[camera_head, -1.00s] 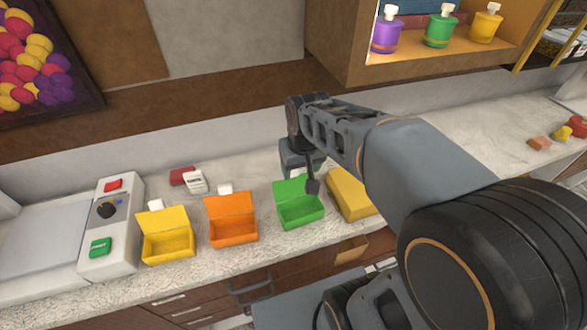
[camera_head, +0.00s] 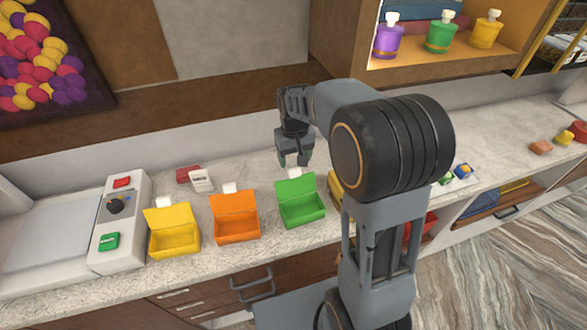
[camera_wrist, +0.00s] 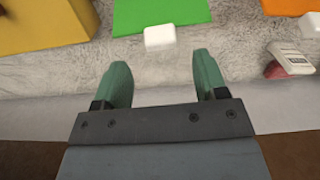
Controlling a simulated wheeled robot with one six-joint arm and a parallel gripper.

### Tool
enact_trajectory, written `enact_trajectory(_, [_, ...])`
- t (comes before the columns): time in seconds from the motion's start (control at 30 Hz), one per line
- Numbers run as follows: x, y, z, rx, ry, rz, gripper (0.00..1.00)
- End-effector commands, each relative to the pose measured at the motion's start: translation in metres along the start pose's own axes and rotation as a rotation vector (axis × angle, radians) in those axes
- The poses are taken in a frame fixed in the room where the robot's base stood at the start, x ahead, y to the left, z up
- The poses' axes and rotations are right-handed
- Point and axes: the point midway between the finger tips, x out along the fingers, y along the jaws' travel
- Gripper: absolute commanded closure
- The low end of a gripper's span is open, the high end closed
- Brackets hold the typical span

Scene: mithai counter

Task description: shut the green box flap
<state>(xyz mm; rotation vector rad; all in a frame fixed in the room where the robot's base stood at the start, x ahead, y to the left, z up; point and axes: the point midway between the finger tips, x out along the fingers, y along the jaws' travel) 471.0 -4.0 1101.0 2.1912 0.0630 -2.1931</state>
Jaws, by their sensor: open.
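The green box (camera_head: 303,211) stands on the counter with its flap (camera_head: 295,188) raised and leaning back, so its inside shows in the head view. A white tab (camera_head: 294,173) sticks up at the flap's top edge. My gripper (camera_head: 292,161) is just behind the box, above the counter by the wall, pointing down. In the wrist view the green flap (camera_wrist: 160,12) shows at the top edge, with its white tab (camera_wrist: 159,37) just beyond the gap between my fingers (camera_wrist: 163,85). The fingers are apart and empty.
An open orange box (camera_head: 236,226) and an open yellow box (camera_head: 174,241) stand to the left. Another yellow box (camera_wrist: 40,22) is close beside the green one, mostly hidden by my arm in the head view.

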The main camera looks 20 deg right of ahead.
Motion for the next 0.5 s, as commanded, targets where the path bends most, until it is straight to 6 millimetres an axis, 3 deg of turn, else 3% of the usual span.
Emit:
enact_trajectory(0.2, [0.034,-0.001,0.000,-0.001,-0.003,0.000,0.34])
enact_trajectory(0.5, [0.055,-0.001,0.000,-0.001,0.000,0.000,0.34])
